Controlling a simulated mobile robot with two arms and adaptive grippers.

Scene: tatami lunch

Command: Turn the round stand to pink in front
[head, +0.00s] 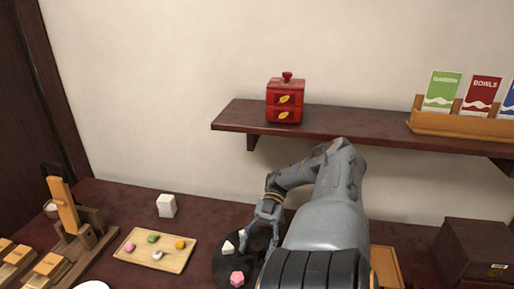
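The round stand (220,266) is a dark disc on the table, partly hidden by my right arm. A pink piece (237,278) sits on its front part, left of my arm. A white piece (228,247) sits farther back on its left part. My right gripper (258,245) points down over the back part of the stand, with its fingers apart. Whether a finger touches the stand or a piece is not clear. The stand's right side is hidden behind my arm. My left gripper is out of view.
A wooden tray (128,256) with several small colored pieces lies left of the stand, with a white block (166,206) behind it. A shelf (228,117) with a red box (285,101) runs above. A dark box (478,250) stands at right.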

